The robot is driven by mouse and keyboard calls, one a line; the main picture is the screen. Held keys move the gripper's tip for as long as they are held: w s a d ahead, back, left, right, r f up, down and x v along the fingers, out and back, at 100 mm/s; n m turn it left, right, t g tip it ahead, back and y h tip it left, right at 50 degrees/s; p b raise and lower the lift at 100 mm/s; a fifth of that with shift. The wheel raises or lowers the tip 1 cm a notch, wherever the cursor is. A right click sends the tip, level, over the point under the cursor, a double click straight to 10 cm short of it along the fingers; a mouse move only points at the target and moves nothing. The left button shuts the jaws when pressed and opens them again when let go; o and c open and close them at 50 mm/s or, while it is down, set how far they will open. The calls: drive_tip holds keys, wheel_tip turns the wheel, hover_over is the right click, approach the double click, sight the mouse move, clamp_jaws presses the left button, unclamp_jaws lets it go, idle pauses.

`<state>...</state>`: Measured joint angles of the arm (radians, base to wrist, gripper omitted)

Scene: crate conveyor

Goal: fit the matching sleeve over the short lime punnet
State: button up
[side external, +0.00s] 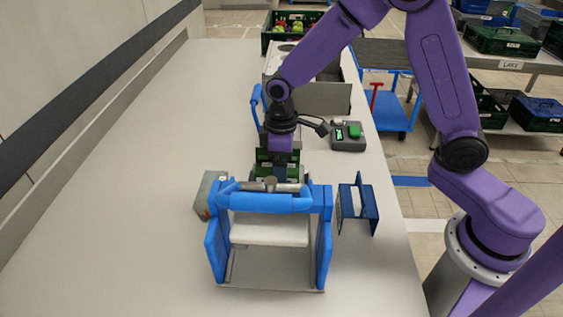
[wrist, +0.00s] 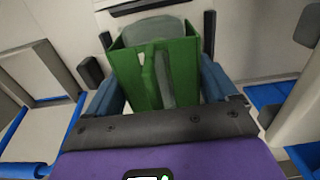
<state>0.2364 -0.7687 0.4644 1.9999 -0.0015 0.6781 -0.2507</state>
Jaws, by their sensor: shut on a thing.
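My gripper (side external: 280,178) points down behind the blue-framed stand, its tips largely hidden there. In the wrist view its blue fingers (wrist: 162,88) are shut on a green open-ended sleeve (wrist: 125,72), one finger at each side. The sleeve also shows partly in the side view (side external: 264,160). A dull grey-green form (wrist: 158,28) shows beyond and through the sleeve; I cannot tell whether it is the lime punnet or whether the sleeve surrounds it. A grey-green block (side external: 207,192) stands left of the stand, partly hidden by it.
The blue-framed stand (side external: 325,240) with a blue top bar fills the front. A navy open sleeve (side external: 358,207) stands to its right. A control box with a green button (side external: 348,137) sits behind. A green crate of produce (side external: 272,40) is at the far end. The left of the table is clear.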

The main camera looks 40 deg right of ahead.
drive_tip(key=shift+f, duration=0.8)
drive_tip(key=o, duration=0.8)
drive_tip(key=shift+r, duration=3.45)
